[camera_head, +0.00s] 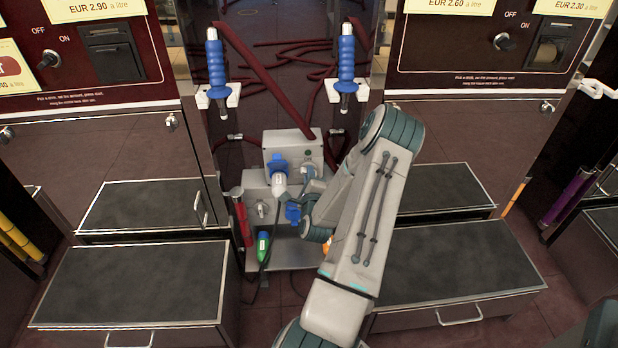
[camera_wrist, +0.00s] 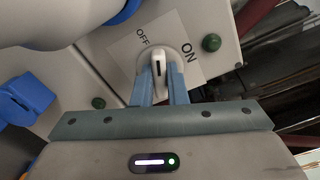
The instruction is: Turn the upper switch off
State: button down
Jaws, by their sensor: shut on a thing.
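The upper switch is a white knob (camera_wrist: 157,68) with a dark line, on a pale plate (camera_wrist: 185,38) marked OFF on the left and ON on the right in the wrist view. The blue fingers of my gripper (camera_wrist: 158,86) are on both sides of the knob and shut on it. The knob's line points up the picture, roughly between the two words. In the head view my gripper (camera_head: 308,180) is at the front of the grey pump box (camera_head: 292,142), and the switch cannot be made out there. A lower switch (camera_head: 262,209) shows on the box below.
A blue-and-white fitting (camera_head: 279,172) sits just left of my gripper. A red cylinder (camera_head: 241,218) and a green-and-blue nozzle (camera_head: 263,246) are at lower left. Dark-topped steps (camera_head: 137,282) flank the pumps. Dark red hoses (camera_head: 265,75) hang behind.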

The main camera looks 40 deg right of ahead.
jog(key=shift+f+n+b, duration=0.1)
jog(key=shift+n+b, duration=0.7)
jog(key=shift+n, duration=1.4)
jog(key=shift+s, duration=0.1)
jog(key=c, duration=1.4)
grip_release()
jog(key=shift+c, duration=0.2)
jog(key=p+v, duration=0.2)
jog(key=v, duration=1.1)
jog(key=shift+s+a, duration=0.25)
